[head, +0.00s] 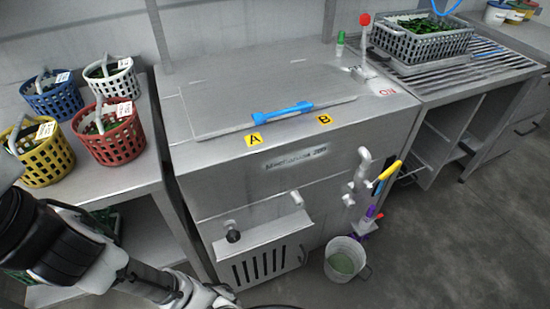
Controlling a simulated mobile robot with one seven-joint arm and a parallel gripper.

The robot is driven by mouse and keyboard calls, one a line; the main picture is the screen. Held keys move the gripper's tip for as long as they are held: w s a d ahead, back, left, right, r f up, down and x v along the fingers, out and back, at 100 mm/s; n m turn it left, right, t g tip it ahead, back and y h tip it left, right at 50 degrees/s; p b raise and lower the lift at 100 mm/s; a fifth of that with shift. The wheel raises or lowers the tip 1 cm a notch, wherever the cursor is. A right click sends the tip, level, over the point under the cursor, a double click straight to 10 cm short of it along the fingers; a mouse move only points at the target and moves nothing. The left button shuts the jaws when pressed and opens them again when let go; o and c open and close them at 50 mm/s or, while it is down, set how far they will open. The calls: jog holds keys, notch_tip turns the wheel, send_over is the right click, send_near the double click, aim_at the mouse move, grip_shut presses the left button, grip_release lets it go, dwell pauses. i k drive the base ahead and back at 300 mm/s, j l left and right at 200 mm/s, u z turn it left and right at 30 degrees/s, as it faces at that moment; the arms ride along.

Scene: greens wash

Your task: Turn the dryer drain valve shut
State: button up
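A steel machine (225,175) with a lettered front plate stands in the middle of the head view. Its lid has a blue handle (282,112), with yellow labels A and B in front. On its right front are pipe fittings with a yellow lever (390,172), tilted up to the right, and a purple-handled part (370,213) lower down. A spout with a black end (233,236) is at the lower left front. I cannot tell which of these is the dryer drain valve. My gripper (205,297) is at the bottom edge, partly cut off, apart from these fittings; its fingertips are unclear.
A bucket (342,260) stands on the floor below the right fittings. Blue, white, red and yellow baskets (108,142) stand on the left bench. A grey crate of greens (425,45) is on the slatted right bench. Floor at lower right is clear.

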aim_at(398, 164)
jog(key=i+j, duration=0.15)
jog(key=i, duration=0.25)
jog(key=z, duration=1.55)
jog(key=i+j, duration=0.05)
